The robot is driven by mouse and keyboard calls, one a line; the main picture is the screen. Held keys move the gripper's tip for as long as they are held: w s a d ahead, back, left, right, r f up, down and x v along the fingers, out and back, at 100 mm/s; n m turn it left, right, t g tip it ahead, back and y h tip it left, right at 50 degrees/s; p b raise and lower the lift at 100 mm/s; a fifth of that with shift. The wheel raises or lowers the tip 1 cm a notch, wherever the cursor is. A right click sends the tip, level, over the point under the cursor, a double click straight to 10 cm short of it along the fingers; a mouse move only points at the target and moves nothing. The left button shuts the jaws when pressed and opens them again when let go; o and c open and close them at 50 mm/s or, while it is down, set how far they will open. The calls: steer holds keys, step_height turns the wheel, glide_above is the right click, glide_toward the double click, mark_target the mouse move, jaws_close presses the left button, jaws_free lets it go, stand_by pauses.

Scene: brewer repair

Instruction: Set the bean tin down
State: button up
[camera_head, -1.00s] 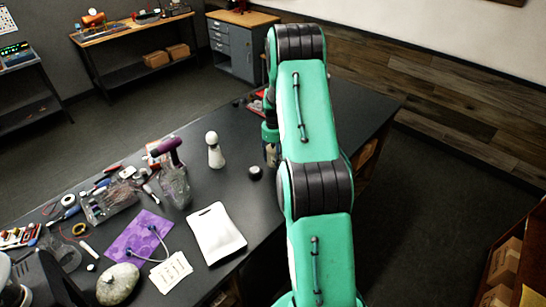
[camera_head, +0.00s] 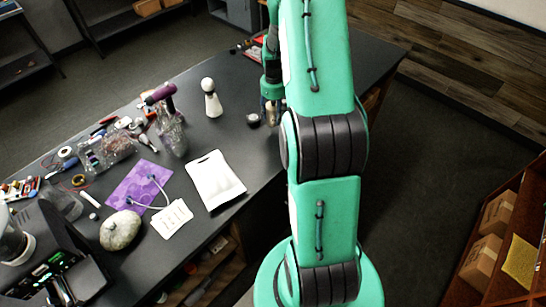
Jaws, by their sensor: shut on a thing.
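My gripper (camera_head: 270,107) is at the end of my green arm, which reaches over the dark workbench (camera_head: 232,128) and points down near its right part. It is shut on the bean tin (camera_head: 272,114), a small, partly hidden tan and metallic shape. The tin is low over the bench or on it; I cannot tell whether it touches.
Bench between grinder and tray is clear.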

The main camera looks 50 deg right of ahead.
steer(key=s+a+f+n+b, duration=0.1)
steer(key=s+a+b, duration=0.6)
steer(key=s+a, duration=1.2)
steer(key=shift+s+f, duration=0.35)
steer(key=shift+s, duration=0.9)
steer(key=shift+d, duration=0.1)
steer(key=w+d, duration=0.3)
steer(key=w, duration=0.1)
steer(key=w+d+f, duration=0.1)
steer(key=w+d, duration=0.2)
steer(key=w, duration=0.1)
steer(key=w+d+b, duration=0.1)
steer(key=w+d, duration=0.2)
steer(key=w, duration=0.2)
steer(key=shift+d+f, duration=0.15)
steer(key=shift+f, duration=0.15)
steer(key=shift+f, duration=0.1)
steer(key=shift+f, duration=1.65)
steer(key=shift+f+b, duration=0.15)
steer(key=shift+b, duration=0.2)
steer(key=o, duration=1.3)
